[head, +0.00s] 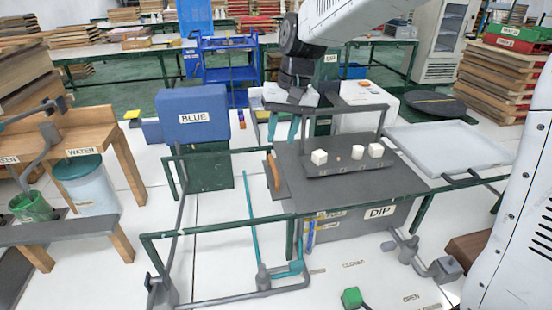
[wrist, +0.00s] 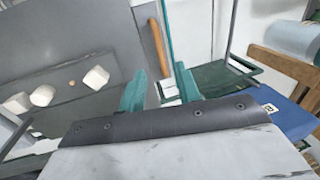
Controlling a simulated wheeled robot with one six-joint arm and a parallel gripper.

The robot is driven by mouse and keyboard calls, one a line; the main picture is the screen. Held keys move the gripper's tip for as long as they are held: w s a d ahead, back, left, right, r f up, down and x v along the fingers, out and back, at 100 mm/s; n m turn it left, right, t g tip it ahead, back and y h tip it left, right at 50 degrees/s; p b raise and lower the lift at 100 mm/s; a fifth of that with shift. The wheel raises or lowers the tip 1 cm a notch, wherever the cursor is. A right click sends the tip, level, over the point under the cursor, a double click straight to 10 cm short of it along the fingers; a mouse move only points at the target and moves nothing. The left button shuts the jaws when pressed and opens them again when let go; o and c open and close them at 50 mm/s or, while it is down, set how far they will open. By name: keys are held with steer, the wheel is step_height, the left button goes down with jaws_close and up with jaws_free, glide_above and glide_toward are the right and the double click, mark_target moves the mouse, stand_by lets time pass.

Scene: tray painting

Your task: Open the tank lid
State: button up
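The DIP tank (head: 340,222) stands in the middle of the head view with a flat dark grey top (head: 420,182), which looks like its lid and lies level. A brown wooden handle (head: 273,172) sits at its left edge; it also shows in the wrist view (wrist: 159,48). My gripper (head: 284,128) is above and behind that handle, apart from it. Its two teal fingers are spread, with nothing between them. In the wrist view my gripper (wrist: 161,88) has the handle beyond its fingertips, roughly in line with the gap.
A dark rack (head: 350,168) with several small pale blocks is over the top. A white tray (head: 450,148) lies to the right. Green rails (head: 215,232) run in front and left. A blue BLUE tank (head: 193,105) stands left. A lever (head: 415,250) is near the floor labels CLOSED and OPEN.

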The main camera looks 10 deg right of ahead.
mark_target(274, 166)
steer(key=f, duration=0.3)
steer(key=a+f, duration=0.1)
steer(key=f, duration=0.3)
steer(key=shift+a+f, duration=0.2)
steer(key=shift+f, duration=0.05)
jaws_close()
